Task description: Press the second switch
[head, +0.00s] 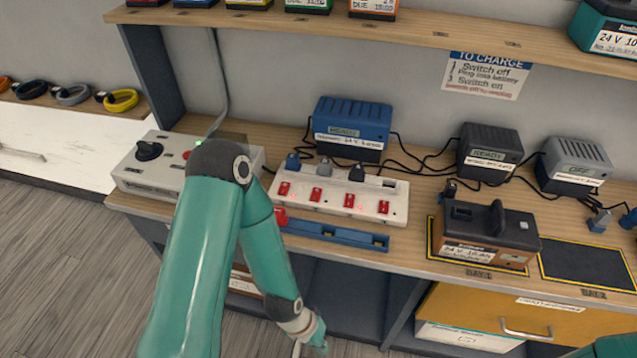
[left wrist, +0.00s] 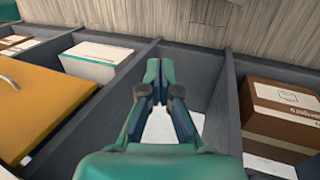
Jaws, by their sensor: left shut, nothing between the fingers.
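A white power strip (head: 397,213) lies on the bench with several red rocker switches in a row. Counted from the left, the second switch (head: 316,194) is unobstructed; its rocker position is too small to tell. Plugs sit along the strip's back edge. My left gripper (head: 314,338) hangs low in front of the bench, well below and apart from the strip, partly hidden by its wrist. In the left wrist view the left gripper (left wrist: 160,72) is shut and empty, above an open compartment. The strip is not in that view. My right gripper is out of view.
A grey control box (head: 142,180) stands left of the strip. A blue rail (head: 335,235) lies in front of it, and a blue charger (head: 352,128) behind. A battery (head: 488,235) stands to the right. A shelf (head: 440,32) overhangs the back.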

